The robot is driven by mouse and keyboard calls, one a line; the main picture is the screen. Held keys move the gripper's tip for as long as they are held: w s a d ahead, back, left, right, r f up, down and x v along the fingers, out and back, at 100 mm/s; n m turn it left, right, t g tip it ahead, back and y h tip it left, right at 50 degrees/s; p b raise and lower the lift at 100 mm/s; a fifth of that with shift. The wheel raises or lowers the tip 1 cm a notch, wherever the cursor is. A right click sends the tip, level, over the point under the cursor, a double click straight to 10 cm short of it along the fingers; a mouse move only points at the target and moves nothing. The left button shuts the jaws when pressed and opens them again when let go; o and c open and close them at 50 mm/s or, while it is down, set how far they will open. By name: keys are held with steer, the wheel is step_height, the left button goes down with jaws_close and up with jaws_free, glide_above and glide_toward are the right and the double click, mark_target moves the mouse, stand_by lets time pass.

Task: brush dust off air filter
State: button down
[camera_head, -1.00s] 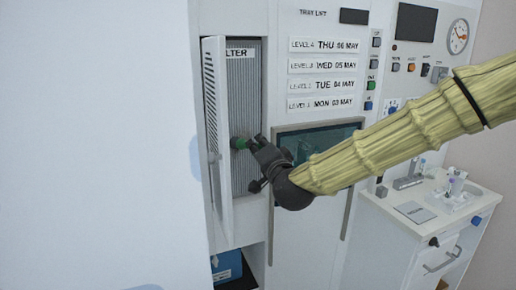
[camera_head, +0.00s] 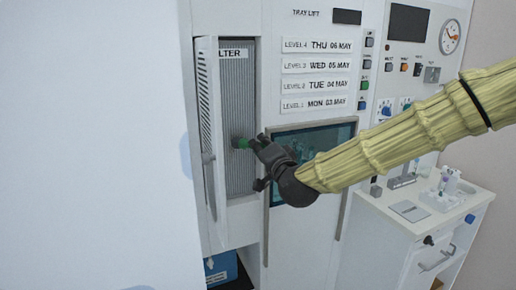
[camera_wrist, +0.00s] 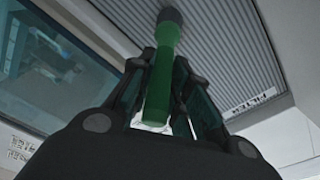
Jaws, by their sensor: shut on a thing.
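The air filter (camera_head: 237,100) is a tall grey pleated panel in an open bay labelled FILTER. It also shows in the wrist view (camera_wrist: 225,40). My gripper (camera_head: 258,144) is in front of the lower half of the filter. It is shut on the green handle of a brush (camera_wrist: 160,85), whose dark round head (camera_wrist: 169,16) points at the pleats and appears to touch them. In the head view the brush (camera_head: 243,143) is a small green end at the filter. Dust cannot be made out clearly.
The white vented filter door (camera_head: 206,130) stands open just left of the filter. A dark window (camera_head: 305,145) with a long handle is at the right. A blue box (camera_head: 221,268) sits in an opening below. A white cabinet (camera_head: 400,240) stands at the right.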

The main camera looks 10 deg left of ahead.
steer(key=shift+w+d, duration=0.25)
steer(key=shift+d, duration=0.1)
steer(key=shift+w+d, duration=0.4)
steer(key=shift+d, duration=0.2)
steer(key=shift+s+a, duration=0.1)
steer(key=shift+a, duration=0.05)
steer(key=shift+s+a+b, duration=0.2)
steer(key=shift+s+a, duration=0.25)
steer(key=shift+a, duration=0.2)
steer(key=shift+s+a+b, duration=0.15)
steer(key=shift+s+a, duration=0.3)
steer(key=shift+a, duration=0.2)
steer(key=shift+w+d, duration=0.1)
